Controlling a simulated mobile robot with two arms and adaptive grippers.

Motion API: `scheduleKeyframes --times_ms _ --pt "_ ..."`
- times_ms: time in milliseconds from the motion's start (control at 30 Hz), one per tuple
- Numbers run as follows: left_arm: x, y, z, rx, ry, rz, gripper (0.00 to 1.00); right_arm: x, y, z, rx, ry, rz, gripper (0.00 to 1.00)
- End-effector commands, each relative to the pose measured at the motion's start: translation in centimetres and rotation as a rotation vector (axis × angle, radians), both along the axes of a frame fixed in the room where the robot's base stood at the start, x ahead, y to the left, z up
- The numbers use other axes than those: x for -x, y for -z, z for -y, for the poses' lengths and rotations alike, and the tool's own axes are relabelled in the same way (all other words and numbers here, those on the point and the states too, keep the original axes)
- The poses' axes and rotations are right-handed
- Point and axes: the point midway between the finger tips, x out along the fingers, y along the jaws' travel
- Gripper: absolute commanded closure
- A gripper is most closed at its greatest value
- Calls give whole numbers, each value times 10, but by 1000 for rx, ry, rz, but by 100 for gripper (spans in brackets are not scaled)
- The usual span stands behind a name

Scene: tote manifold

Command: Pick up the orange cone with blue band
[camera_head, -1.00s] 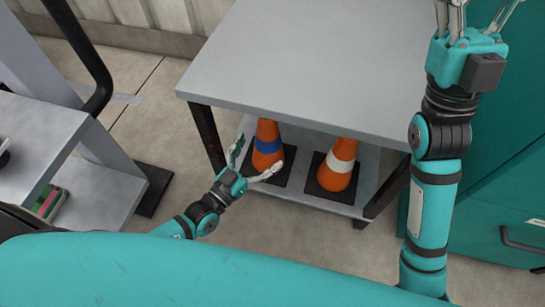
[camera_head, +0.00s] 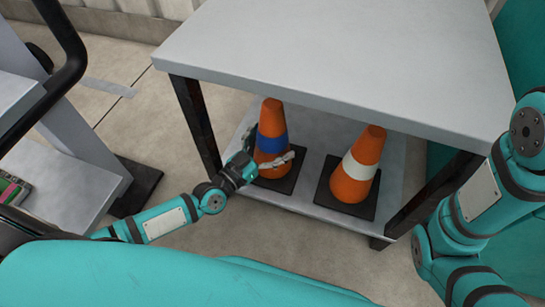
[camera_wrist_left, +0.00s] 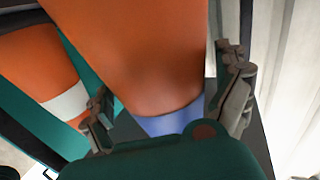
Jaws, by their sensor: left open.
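The orange cone with blue band (camera_head: 271,137) stands upright on its black square base on the cart's lower shelf. My left gripper (camera_head: 268,149) is open at the cone's front left, one finger along its left side and the other across its lower front. In the left wrist view the orange body (camera_wrist_left: 140,50) fills the space between the spread fingers (camera_wrist_left: 167,105), with the blue band (camera_wrist_left: 172,123) partly hidden behind the gripper's palm. I cannot tell whether a finger touches the cone. My right arm is at the right edge; its gripper is out of view.
An orange cone with white band (camera_head: 358,168) stands to the right on the same lower shelf (camera_head: 308,204). The grey tabletop (camera_head: 340,60) overhangs both cones, with a dark leg (camera_head: 197,122) at the left. Grey equipment (camera_head: 75,190) stands at the far left.

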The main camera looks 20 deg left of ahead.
Motion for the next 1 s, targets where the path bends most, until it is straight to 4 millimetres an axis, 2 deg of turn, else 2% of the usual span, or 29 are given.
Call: scheduleKeyframes --times_ms 100,300,833,1000 --pt "-7 0 3 0 0 1 0 0 3 0 0 0 0 62" --pt "-7 -1 3 -1 0 0 0 0 3 0 0 0 0 62" --pt "-6 0 3 -1 1 0 69 0 3 0 1 0 0 62" --pt "-7 -2 3 0 0 2 72 0 3 0 1 0 0 62"
